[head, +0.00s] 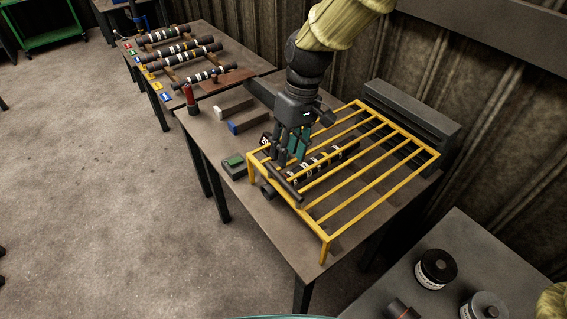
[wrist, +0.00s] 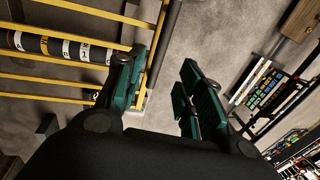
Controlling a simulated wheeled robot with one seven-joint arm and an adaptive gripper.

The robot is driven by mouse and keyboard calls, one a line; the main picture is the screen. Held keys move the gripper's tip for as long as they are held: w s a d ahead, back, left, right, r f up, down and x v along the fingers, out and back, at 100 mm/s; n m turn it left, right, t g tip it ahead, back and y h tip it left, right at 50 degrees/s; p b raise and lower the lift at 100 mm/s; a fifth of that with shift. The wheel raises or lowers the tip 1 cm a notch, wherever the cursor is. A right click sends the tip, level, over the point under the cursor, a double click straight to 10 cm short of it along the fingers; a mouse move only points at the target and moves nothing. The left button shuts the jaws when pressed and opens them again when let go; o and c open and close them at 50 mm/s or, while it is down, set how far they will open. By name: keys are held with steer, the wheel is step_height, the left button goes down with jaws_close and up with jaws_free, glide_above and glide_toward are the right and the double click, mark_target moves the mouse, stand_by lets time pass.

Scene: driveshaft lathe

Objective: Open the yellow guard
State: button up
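The yellow guard (head: 375,182) is a barred frame lying lowered over the lathe on the table. A dark shaft with white bands (head: 322,167) lies beneath its bars. A dark handle bar (head: 285,184) runs along the guard's front edge. My gripper (head: 291,157) points down just above the guard's front left part, close to the handle. In the wrist view my gripper (wrist: 161,68) is open, fingers apart. The handle (wrist: 167,45) shows in line with the gap between them; contact cannot be told. The guard's bars (wrist: 65,62) and banded shaft (wrist: 58,46) show at left.
A grey ribbed housing (head: 412,115) stands behind the guard against the wall. Several banded shafts rest on the far table (head: 232,76). Floor at left is clear.

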mark_target(282, 177)
steer(key=shift+s+a+f+p, duration=0.2)
steer(key=shift+s+f, duration=0.25)
steer(key=shift+s, duration=0.15)
steer(key=shift+s+a+f+p, duration=0.15)
steer(key=shift+s+f, duration=0.25)
steer(key=shift+s, duration=0.2)
steer(key=w+f, duration=0.2)
steer(key=f, duration=0.1)
steer(key=w+f+p, duration=0.1)
steer(key=f, duration=0.1)
steer(key=shift+a+f, duration=0.2)
steer(key=shift+f, duration=0.05)
steer(key=shift+s, duration=0.5)
steer(key=shift+s+r, duration=0.2)
steer(key=shift+s, duration=0.45)
steer(key=shift+w+f, duration=0.4)
steer(key=shift+w, duration=0.2)
steer(key=shift+c, duration=1.2)
steer(key=shift+w, duration=0.15)
steer(key=c, duration=0.3)
steer(key=shift+a, duration=0.1)
jaws_close()
steer(key=shift+s+r, duration=0.15)
steer(key=shift+s, duration=0.15)
